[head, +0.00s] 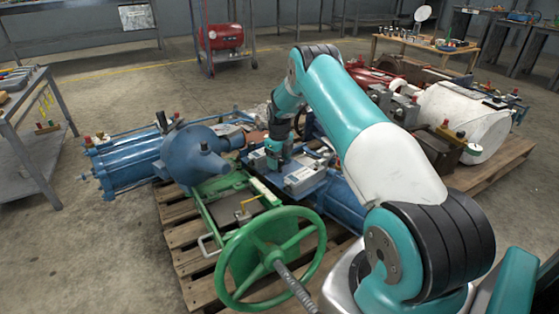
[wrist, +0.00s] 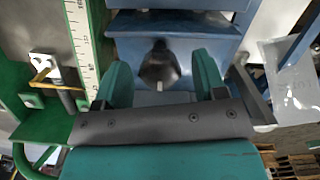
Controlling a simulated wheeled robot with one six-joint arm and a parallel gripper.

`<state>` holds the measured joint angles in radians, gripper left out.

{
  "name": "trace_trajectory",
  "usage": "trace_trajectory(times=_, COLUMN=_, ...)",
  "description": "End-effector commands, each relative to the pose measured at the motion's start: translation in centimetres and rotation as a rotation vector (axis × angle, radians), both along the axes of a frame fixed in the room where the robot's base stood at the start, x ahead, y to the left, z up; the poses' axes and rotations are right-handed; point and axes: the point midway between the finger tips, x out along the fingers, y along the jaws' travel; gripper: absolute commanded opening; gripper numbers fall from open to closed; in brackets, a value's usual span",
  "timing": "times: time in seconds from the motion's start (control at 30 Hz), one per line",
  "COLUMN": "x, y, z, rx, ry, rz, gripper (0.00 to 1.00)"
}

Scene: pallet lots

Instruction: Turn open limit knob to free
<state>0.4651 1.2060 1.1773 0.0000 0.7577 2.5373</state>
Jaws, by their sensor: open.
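A dark knob (wrist: 158,66) with a small pale pointer mark shows in the wrist view, on a blue housing (wrist: 120,48). The pale mark points toward the bottom of the picture. No lettering is readable around the knob. My gripper (wrist: 162,78) is open, with one teal finger to the left of the knob and one to the right. Gaps show between the knob and both fingers. In the head view my gripper (head: 273,160) reaches down to the blue equipment on the pallet, and the knob cannot be made out there.
A green handwheel (head: 232,268) stands at the pallet's front. A white scale strip (wrist: 83,45) on a green frame lies left of the fingers in the wrist view. Blue machinery (head: 130,165) is at left and a white tank (head: 455,112) at right.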

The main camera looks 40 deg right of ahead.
Motion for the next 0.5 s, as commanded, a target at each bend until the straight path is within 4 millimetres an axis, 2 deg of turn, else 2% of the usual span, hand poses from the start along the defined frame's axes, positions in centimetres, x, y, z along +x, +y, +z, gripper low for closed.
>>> trace_trajectory(times=0.07, x=-0.01, y=0.0, z=0.02, rx=0.0, ry=0.0, rz=0.0, gripper=0.65)
trace_trajectory(times=0.27, x=-0.02, y=0.0, z=0.02, rx=0.0, ry=0.0, rz=0.0, gripper=0.19)
trace_trajectory(times=0.3, x=-0.02, y=0.0, z=0.02, rx=0.0, ry=0.0, rz=0.0, gripper=0.16)
trace_trajectory(times=0.5, x=-0.02, y=-0.02, z=0.07, rx=0.001, ry=0.0, rz=0.009, gripper=0.16)
